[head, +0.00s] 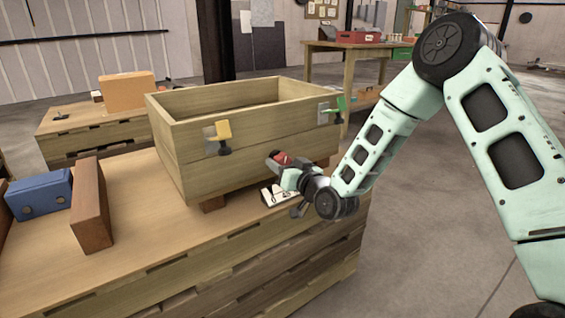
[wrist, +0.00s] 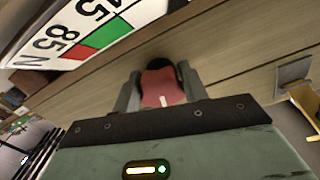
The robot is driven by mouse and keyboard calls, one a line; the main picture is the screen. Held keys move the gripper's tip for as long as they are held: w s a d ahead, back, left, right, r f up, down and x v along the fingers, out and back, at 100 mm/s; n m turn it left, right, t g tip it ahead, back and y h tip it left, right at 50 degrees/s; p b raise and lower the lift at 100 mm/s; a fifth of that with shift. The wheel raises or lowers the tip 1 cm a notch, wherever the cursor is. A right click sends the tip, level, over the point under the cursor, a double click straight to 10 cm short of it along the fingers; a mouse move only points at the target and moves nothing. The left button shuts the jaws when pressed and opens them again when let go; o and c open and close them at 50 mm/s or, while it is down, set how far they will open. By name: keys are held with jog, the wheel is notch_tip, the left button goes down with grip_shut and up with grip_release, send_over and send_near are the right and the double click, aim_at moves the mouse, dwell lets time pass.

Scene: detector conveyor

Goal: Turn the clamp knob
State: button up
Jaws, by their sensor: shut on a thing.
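The red clamp knob (wrist: 160,88) sits between the two grey fingers of my gripper (wrist: 158,92) in the wrist view, close against the wooden wall. In the head view a bit of red (head: 283,158) shows at my gripper (head: 281,164), low on the near right side of the wooden box (head: 170,165). My gripper is shut on the knob. A white dial plate (wrist: 75,42) with red and green fields, "85" and "N" fills the upper left of the wrist view; its lower part (head: 270,197) shows beneath my gripper in the head view. The knob's shaft is hidden.
The box stands on a wooden bench (head: 140,225) and carries a yellow clamp (head: 222,134) and a green one (head: 338,108). A brown block (head: 91,205) and a blue case (head: 40,195) lie at left. Open floor (head: 430,250) lies to the right.

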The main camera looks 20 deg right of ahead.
jog(key=m+p, duration=0.2)
jog(key=m, duration=0.3)
jog(key=shift+s+a+r+m, duration=0.1)
jog(key=shift+m, duration=0.2)
jog(key=m+p, duration=0.1)
jog(key=m, duration=0.4)
jog(key=shift+a+r+p, duration=0.1)
jog(key=shift+p, duration=0.3)
jog(key=shift+m, duration=0.3)
jog(key=o, duration=1)
jog(key=p+v, duration=0.4)
jog(key=v, duration=1.3)
jog(key=shift+s, duration=0.25)
